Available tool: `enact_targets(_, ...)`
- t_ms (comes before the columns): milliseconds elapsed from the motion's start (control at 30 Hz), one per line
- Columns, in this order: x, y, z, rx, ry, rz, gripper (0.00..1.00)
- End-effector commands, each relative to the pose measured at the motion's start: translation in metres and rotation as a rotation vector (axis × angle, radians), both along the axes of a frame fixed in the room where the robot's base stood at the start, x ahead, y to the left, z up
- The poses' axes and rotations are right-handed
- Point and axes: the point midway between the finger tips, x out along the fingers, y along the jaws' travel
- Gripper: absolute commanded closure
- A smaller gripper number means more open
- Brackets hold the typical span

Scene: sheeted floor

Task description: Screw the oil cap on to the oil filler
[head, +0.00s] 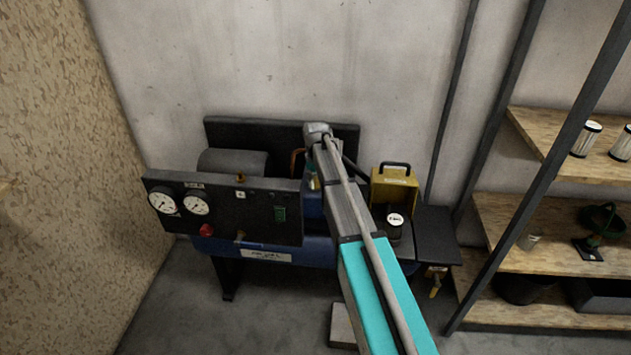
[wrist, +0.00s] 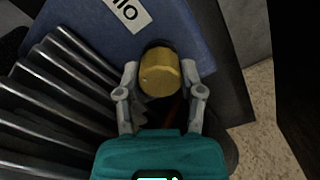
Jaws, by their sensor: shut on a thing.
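The oil cap (wrist: 159,74) is a round yellow cap seen in the wrist view, between the fingertips of my gripper (wrist: 160,80). My gripper is shut on it, with one grey finger on each side. The oil filler itself is hidden under the cap, so I cannot tell whether the two touch or how far the threads engage. In the head view my arm reaches over the compressor (head: 268,250), and the cap and fingertips are hidden behind it.
Dark metal fins (wrist: 65,90) lie close left of my gripper. A panel with gauges (head: 220,208) stands at the compressor's front. A yellow box (head: 394,188) with a handle is right of my arm. Wooden shelves (head: 540,225) stand at the right, walls behind and left.

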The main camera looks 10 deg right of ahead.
Motion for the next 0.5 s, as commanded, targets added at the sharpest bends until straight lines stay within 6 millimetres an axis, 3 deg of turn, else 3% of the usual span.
enact_targets(167,0.0,0.0,-0.0005,0.0,0.0,0.0,0.99)
enact_targets(200,0.0001,-0.0001,-0.0005,0.0,0.0,0.0,0.54)
enact_targets(433,0.0001,-0.0001,-0.0005,0.0,0.0,0.0,0.96)
enact_targets(500,0.0001,-0.0001,-0.0005,0.0,0.0,-0.001,0.99)
